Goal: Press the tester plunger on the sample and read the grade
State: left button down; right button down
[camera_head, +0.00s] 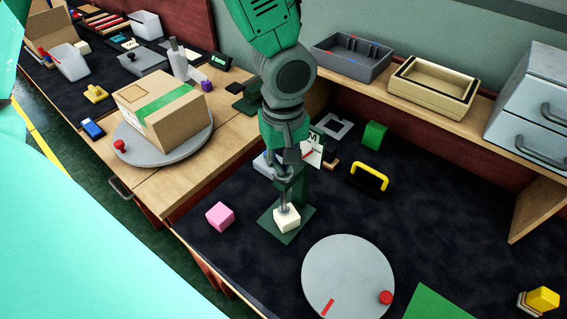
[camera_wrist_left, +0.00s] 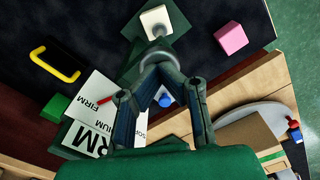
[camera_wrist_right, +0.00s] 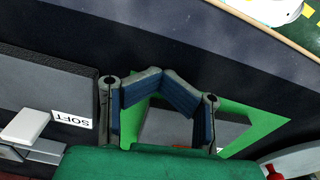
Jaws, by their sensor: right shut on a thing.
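The cream sample block (camera_head: 287,219) sits on the green tester base (camera_head: 268,228). The thin grey plunger rod (camera_head: 283,197) stands over it, its lower end appearing to meet the sample's top. My left gripper (camera_head: 285,172) is shut directly above the plunger. In the left wrist view its fingertips (camera_wrist_left: 158,62) come together at the grey plunger head (camera_wrist_left: 156,53), beyond which the sample (camera_wrist_left: 155,20) shows. A white grade card (camera_wrist_left: 95,98) reads FIRM, with MEDIUM and SOFT partly hidden; a red pointer (camera_wrist_left: 108,100) lies beside FIRM. My right gripper (camera_wrist_right: 165,75) has its fingers together; what it holds is unclear.
A pink cube (camera_head: 220,216), a yellow-handled block (camera_head: 369,177) and a green cube (camera_head: 375,135) stand near the tester. A grey turntable (camera_head: 345,270) lies in front. A carton (camera_head: 165,110) stands at left. A SOFT-labelled grey bin (camera_wrist_right: 45,90) is beside my right gripper.

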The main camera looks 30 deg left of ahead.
jog(key=shift+r+p, duration=4.2)
jog(key=shift+r, duration=0.15)
jog(key=shift+f, duration=0.1)
